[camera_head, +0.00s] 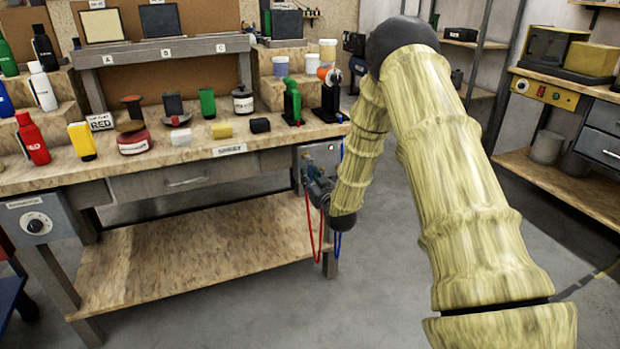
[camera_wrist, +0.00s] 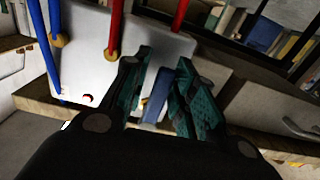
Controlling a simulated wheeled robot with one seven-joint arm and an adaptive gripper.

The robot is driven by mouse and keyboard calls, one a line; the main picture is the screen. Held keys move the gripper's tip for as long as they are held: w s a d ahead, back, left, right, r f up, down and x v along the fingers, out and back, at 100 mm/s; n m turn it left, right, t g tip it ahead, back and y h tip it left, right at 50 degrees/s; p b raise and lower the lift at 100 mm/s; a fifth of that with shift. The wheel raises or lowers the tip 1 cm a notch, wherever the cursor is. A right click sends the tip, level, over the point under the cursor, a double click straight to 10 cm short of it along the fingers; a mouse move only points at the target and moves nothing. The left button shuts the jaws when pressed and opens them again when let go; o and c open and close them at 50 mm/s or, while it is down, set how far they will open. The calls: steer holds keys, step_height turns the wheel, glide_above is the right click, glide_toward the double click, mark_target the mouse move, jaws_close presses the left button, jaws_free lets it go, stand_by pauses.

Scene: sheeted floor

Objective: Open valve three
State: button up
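My gripper (camera_head: 318,188) is at the right end of the workbench, in front of a pale panel (camera_head: 326,154). In the wrist view my gripper (camera_wrist: 165,60) has its two teal-padded fingers apart. A small blue part (camera_wrist: 154,108), perhaps a valve handle, shows in the gap between the fingers; I cannot tell whether they touch it. The pale panel (camera_wrist: 75,72) fills the wrist view's left side, with a red hose (camera_wrist: 113,30), a blue hose (camera_wrist: 47,45), brass-coloured fittings and a small red dot. No valve number is readable, so I cannot tell which is valve three.
The workbench (camera_head: 190,160) holds bottles, cans and blocks near my arm. Red (camera_head: 313,235) and blue (camera_head: 338,245) hoses hang below my gripper. A second bench (camera_head: 575,185) stands at the right.

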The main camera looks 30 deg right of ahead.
steer(key=shift+o, duration=0.3)
steer(key=shift+a+r, duration=0.1)
steer(key=s+a, duration=0.1)
steer(key=s, duration=1)
steer(key=shift+s+a, duration=0.4)
steer(key=s+a+f+g+y, duration=0.1)
steer(key=s+a+f+g, duration=0.3)
steer(key=s+a+f, duration=0.4)
steer(key=s+a+f+g+y, duration=0.1)
steer(key=s+a+f+g, duration=0.2)
steer(key=s+f, duration=0.55)
steer(key=s+a+f+g, duration=0.4)
steer(key=a+f, duration=0.2)
steer(key=f, duration=0.5)
steer(key=s+a+f+g, duration=0.2)
steer(key=s+f, duration=0.1)
steer(key=s, duration=0.5)
steer(key=s+a+f+n+g, duration=0.1)
steer(key=s+a+f+g, duration=0.15)
steer(key=s, duration=0.45)
steer(key=s+a+f+g, duration=0.2)
steer(key=s+a, duration=0.1)
steer(key=s, duration=0.5)
step_height(320, 180, up, 21)
steer(key=p, duration=2.1)
steer(key=shift+s+y, duration=0.3)
steer(key=shift+y, duration=0.1)
